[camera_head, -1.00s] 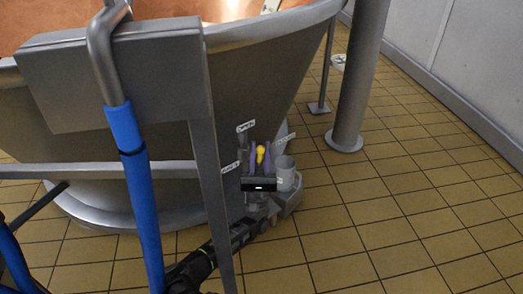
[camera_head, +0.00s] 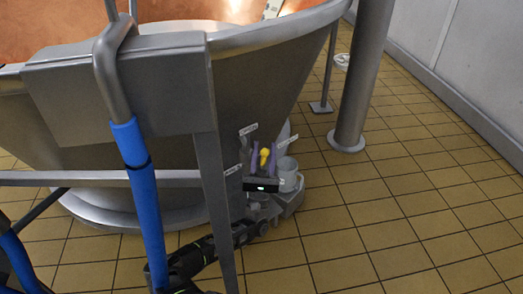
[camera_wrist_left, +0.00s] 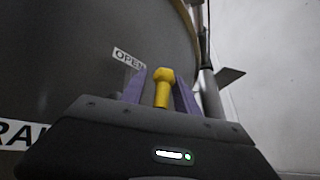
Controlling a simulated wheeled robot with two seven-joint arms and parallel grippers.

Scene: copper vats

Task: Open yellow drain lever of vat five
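The yellow drain lever (camera_head: 265,155) is at the lower side of the large metal vat (camera_head: 270,95), among small white labels. My left gripper (camera_head: 263,161) is at the lever, with one purple finger on each side of it. The left wrist view shows the yellow lever (camera_wrist_left: 163,86) standing between the two fingers, with narrow gaps showing beside it. The fingers are apart, and firm contact with the lever does not show. A label reading OPEN (camera_wrist_left: 129,58) is on the vat wall just left of the lever. My right gripper is not in view.
A grey cup-like fitting (camera_head: 287,174) stands close to the right of my left gripper. A thick grey post (camera_head: 357,85) rises farther right. A blue-sleeved pipe (camera_head: 147,215) and a grey frame leg (camera_head: 215,200) stand at the left. Tiled floor (camera_head: 420,215) is clear at the right.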

